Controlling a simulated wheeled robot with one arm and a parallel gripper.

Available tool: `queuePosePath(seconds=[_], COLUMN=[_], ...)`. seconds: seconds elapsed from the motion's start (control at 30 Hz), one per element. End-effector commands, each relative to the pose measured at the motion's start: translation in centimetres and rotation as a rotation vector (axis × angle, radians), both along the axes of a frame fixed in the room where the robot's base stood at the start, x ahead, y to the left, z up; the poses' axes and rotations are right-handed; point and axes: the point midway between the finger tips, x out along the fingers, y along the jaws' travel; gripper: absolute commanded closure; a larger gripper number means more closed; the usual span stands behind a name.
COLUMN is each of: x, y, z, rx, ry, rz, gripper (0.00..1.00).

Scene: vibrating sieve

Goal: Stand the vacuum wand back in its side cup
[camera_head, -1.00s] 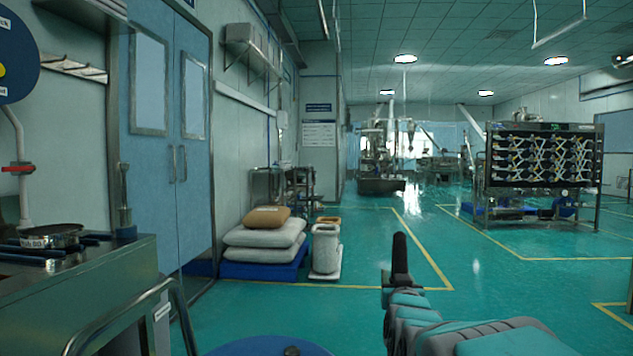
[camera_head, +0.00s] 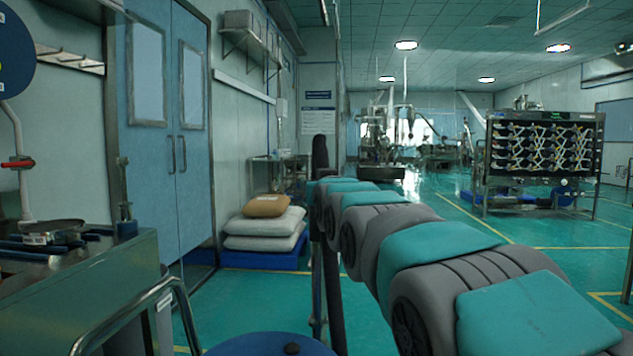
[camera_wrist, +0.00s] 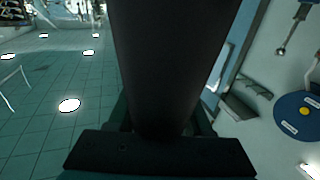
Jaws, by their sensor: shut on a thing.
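My gripper (camera_head: 318,186) is at the far end of my raised arm, left of the middle of the head view. It is shut on the dark vacuum wand (camera_head: 320,152), whose black upper end stands above the gripper. Dark tube sections hang nearly upright below my arm, in front of the floor. In the wrist view the wand (camera_wrist: 170,60) is a wide black cylinder filling the middle, and it hides the fingertips. I cannot make out the side cup in either view.
A steel bench (camera_head: 70,285) with a sieve pan (camera_head: 52,230) stands at left, with a bent metal rail (camera_head: 140,312) before it. A blue round lid (camera_head: 265,345) is at bottom centre. Sacks (camera_head: 265,228) lie on a blue pallet by the wall.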

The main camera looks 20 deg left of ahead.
Motion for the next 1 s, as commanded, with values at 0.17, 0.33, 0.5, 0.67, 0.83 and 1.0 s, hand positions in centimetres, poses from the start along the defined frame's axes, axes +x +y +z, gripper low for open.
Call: queuePosePath(seconds=[0.17,0.33,0.5,0.67,0.83,1.0], x=[0.0,0.0,0.0,0.0,0.0,0.0], y=[0.0,0.0,0.0,0.0,0.0,0.0], z=[-1.2,-3.0,-4.4,-6.0,-7.3,-8.9], rx=[0.002,-0.001,0.001,-0.001,0.002,0.000], ry=[-0.003,0.000,-0.003,0.002,-0.003,0.000], rz=[0.000,0.000,0.000,0.000,0.000,0.000], gripper=[1.00,1.00,1.00,1.00,1.00,1.00])
